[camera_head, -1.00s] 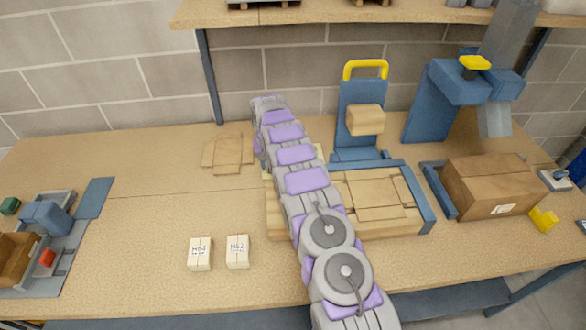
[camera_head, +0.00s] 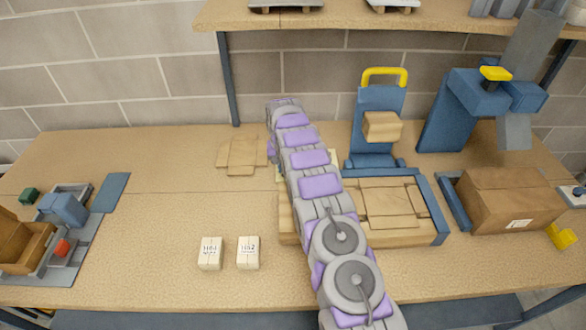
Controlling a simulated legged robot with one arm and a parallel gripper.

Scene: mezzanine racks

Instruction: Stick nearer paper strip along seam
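A flat carton with taped-looking flaps (camera_head: 392,207) lies in a blue-edged bay right of centre on the bench, with seams between its flaps. A closed brown box (camera_head: 510,198) with a white label stands further right, its top seam visible. I cannot make out a loose paper strip for certain; a pale edge (camera_head: 334,158) shows beside my arm but is mostly covered. My grey and purple arm runs from the bottom right up across the bench and over the left part of the carton bay. My gripper is hidden behind the arm, so its fingers are not visible.
Two small white labelled blocks (camera_head: 248,253) stand at the front. Flat cardboard pieces (camera_head: 242,156) lie behind them. A blue stand with a yellow handle (camera_head: 384,77) and a blue press (camera_head: 480,105) stand at the back. A grey fixture (camera_head: 78,225) is at left.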

